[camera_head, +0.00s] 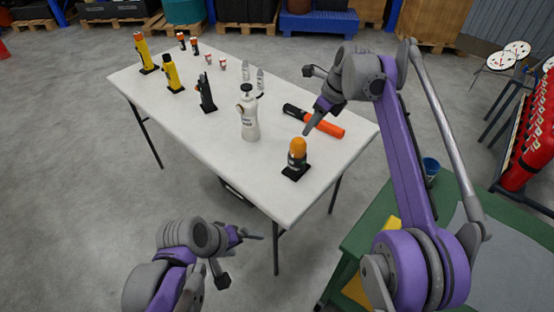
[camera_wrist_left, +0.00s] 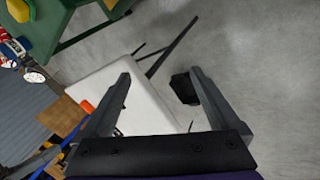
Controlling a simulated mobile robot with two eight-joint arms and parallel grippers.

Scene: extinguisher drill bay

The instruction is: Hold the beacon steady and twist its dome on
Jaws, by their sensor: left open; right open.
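The beacon (camera_head: 297,158) stands upright on a black square base at the near right corner of the white table (camera_head: 200,95). An orange dome (camera_head: 298,146) sits on top of its dark body; I cannot tell how tightly it is seated. My right gripper (camera_head: 309,127) is open, pointing down just above and behind the beacon, apart from it. My left gripper (camera_head: 254,237) is open and empty, off the table's near edge, left of and below the beacon. In the left wrist view its two fingers (camera_wrist_left: 160,77) are spread, with table and floor beyond them.
A black and orange cylinder (camera_head: 325,126) lies behind the beacon. A white bottle (camera_head: 249,117) stands left of it. A black upright device (camera_head: 207,98) and two yellow ones (camera_head: 173,75) stand farther left. A green bench (camera_head: 365,240) is at the right. The table's near edge is clear.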

